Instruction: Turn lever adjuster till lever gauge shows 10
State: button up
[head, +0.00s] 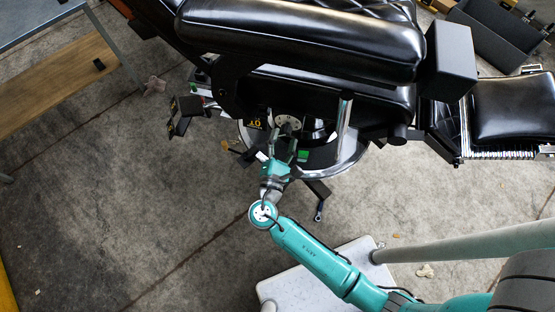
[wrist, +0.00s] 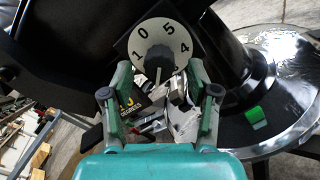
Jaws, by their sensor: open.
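A round pale dial (wrist: 178,35) with black numbers, 1, 0, 5 and 4 among them, shows at the top middle of the wrist view. A dark knob (wrist: 160,58) stands at its centre. In the head view the dial (head: 288,121) sits low under the chair. My gripper (wrist: 160,72) is open and empty, its fingers on either side of the knob's lower part in the picture; contact cannot be told. A black plate (wrist: 133,101) with yellow marks and the word DEGREES lies behind the left finger. A black plate with yellow characters (head: 254,123) shows in the head view; its reading is unclear.
The black barber chair (head: 300,38) overhangs the dial closely. Its round metal base (head: 350,160) with a green patch (head: 303,156) lies to the right. A dark plate on an arm (head: 184,107) sticks out left. Concrete floor is free at the lower left.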

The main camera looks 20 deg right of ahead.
jog(key=v, duration=0.8)
jog(key=shift+s+a, duration=0.15)
jog(key=shift+s, duration=0.1)
jog(key=s+d+f+m+g+y, duration=0.3)
jog(key=s+d+f+y, duration=0.3)
jog(key=s+d+f, duration=0.25)
jog(key=s+a+r+m+g+y, duration=0.1)
jog(key=s+m+y, duration=0.4)
jog(key=s, duration=0.5)
jog(key=s+r+m+t, duration=0.2)
jog(key=r+m, duration=0.4)
jog(key=r, duration=0.3)
jog(key=s+r+m+t, duration=0.2)
jog(key=s+r+m, duration=0.3)
jog(key=r+m, duration=0.2)
notch_tip(320, 180, up, 3)
jog(key=shift+a+f, duration=0.15)
jog(key=shift+a, duration=0.1)
